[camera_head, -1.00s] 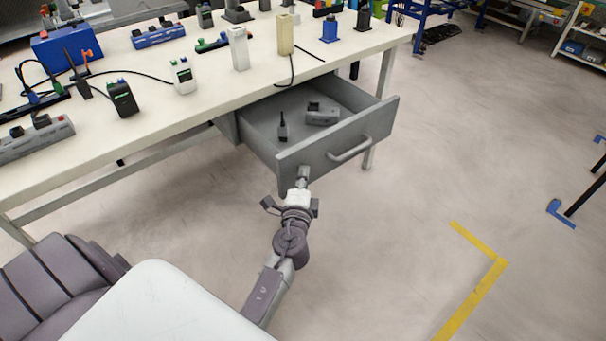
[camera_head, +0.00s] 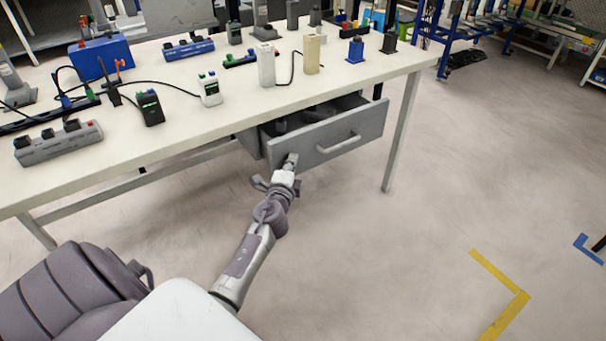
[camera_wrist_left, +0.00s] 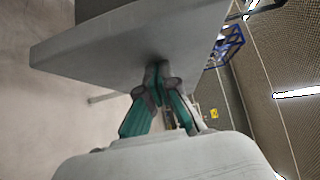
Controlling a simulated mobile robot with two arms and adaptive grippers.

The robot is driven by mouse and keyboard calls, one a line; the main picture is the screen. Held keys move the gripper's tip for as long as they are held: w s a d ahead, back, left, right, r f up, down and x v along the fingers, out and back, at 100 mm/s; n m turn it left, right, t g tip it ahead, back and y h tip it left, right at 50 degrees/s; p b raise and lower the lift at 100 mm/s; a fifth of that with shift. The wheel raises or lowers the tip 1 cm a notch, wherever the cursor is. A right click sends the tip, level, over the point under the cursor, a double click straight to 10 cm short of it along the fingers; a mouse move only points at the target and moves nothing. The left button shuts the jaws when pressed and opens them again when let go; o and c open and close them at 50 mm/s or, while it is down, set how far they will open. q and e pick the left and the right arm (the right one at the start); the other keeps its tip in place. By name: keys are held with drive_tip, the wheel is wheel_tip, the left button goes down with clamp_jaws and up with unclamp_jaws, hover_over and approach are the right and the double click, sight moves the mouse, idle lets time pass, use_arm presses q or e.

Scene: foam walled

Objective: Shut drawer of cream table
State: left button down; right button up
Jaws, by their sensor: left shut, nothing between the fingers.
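The cream table (camera_head: 215,115) stands across the left and middle of the head view. Its grey drawer (camera_head: 360,128) is partly open under the right part of the tabletop, with a silver bar handle (camera_head: 340,143) on its front. Dark items (camera_head: 318,112) lie inside, mostly hidden by the tabletop and front panel. My left gripper (camera_head: 290,160) is shut and empty, its fingertips at the left part of the drawer front, left of the handle. In the left wrist view the shut fingers (camera_wrist_left: 158,78) meet the grey panel (camera_wrist_left: 120,55), seemingly touching it. My right gripper is not in view.
On the tabletop stand a blue box (camera_head: 100,58), a grey power strip (camera_head: 58,143), chargers and several small devices. A table leg (camera_head: 402,135) stands right of the drawer. The floor to the right is open, with yellow tape (camera_head: 502,285).

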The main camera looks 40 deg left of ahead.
use_arm(q)
drive_tip(key=w+a, duration=0.1)
drive_tip(key=a, duration=0.2)
drive_tip(key=w+a+b, duration=0.1)
drive_tip(key=a, duration=0.1)
drive_tip(key=w+a+b, duration=0.1)
drive_tip(key=a, duration=0.2)
drive_tip(key=shift+a, duration=0.35)
drive_tip(key=shift+w+a, duration=0.2)
drive_tip(key=shift+a, duration=0.3)
drive_tip(key=shift+a+r, duration=0.15)
drive_tip(key=shift+r, duration=0.1)
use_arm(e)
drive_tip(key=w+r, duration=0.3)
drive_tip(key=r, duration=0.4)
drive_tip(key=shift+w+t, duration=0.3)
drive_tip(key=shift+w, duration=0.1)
